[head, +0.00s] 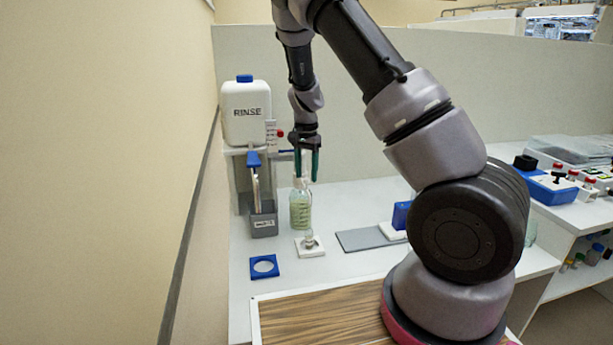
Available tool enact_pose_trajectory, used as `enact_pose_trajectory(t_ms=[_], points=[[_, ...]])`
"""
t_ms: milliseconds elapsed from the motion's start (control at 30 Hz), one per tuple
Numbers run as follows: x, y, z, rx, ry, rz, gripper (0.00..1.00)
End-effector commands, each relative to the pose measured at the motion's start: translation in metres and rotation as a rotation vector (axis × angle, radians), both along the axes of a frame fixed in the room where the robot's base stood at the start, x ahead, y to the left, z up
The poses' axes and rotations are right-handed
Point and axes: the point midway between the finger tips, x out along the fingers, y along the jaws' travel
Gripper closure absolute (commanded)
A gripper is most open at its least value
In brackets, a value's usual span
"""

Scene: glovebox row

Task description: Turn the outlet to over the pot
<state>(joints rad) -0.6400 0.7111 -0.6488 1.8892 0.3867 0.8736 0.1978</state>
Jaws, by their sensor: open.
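A white RINSE tank (246,112) with a blue cap stands on a shelf at the back left. Below its front hangs a blue fitting (253,158) with a thin pale tube running down; it may be the outlet. The tube's lower end is at a small grey labelled box (263,222), which may be the pot. My gripper (307,178) is open and points down, to the right of the tank and blue fitting, apart from both. Its dark green fingertips are at the top of a clear bottle (301,212) with greenish contents; contact cannot be told.
A small glass piece on a white tile (312,252), a blue frame (258,275) and a grey mat (358,240) lie on the white bench. A blue block (401,214) stands right. A wall closes the left side.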

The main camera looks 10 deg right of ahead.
Motion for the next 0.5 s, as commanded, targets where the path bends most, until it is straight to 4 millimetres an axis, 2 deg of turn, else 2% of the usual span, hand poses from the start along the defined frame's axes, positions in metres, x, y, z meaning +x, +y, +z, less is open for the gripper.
enact_pose_trajectory(t_ms=[133, 433, 500], points=[[-0.0005, -0.0002, -0.0109, 0.000, 0.001, 0.000, 0.43], [-0.0003, -0.0001, -0.0126, 0.001, 0.001, 0.000, 0.43], [-0.0003, -0.0001, -0.0126, 0.001, 0.001, 0.000, 0.70]])
